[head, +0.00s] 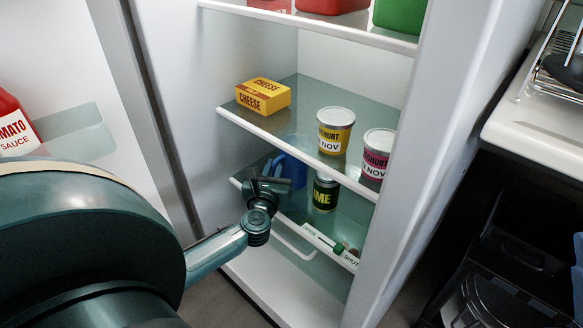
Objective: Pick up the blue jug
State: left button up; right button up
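The blue jug (294,172) stands inside the open fridge on the lower glass shelf, seen partly through the glass shelf above. My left gripper (268,184) is at that shelf's front edge, just in front of and to the left of the jug. It overlaps the jug's left side in the head view and hides part of it. I cannot tell whether the fingers touch the jug or its handle, or how far apart they are. My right gripper is not in view.
A dark green lime tin (325,194) stands right of the jug. The shelf above (280,125) bears a cheese box (263,96) and two yoghurt pots (334,131) (377,154). An open/shut slider (330,244) is below. Fridge walls bound both sides.

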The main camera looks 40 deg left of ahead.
pick_arm(q)
grip_shut()
dwell(0.3)
jog(key=shift+r, duration=0.1)
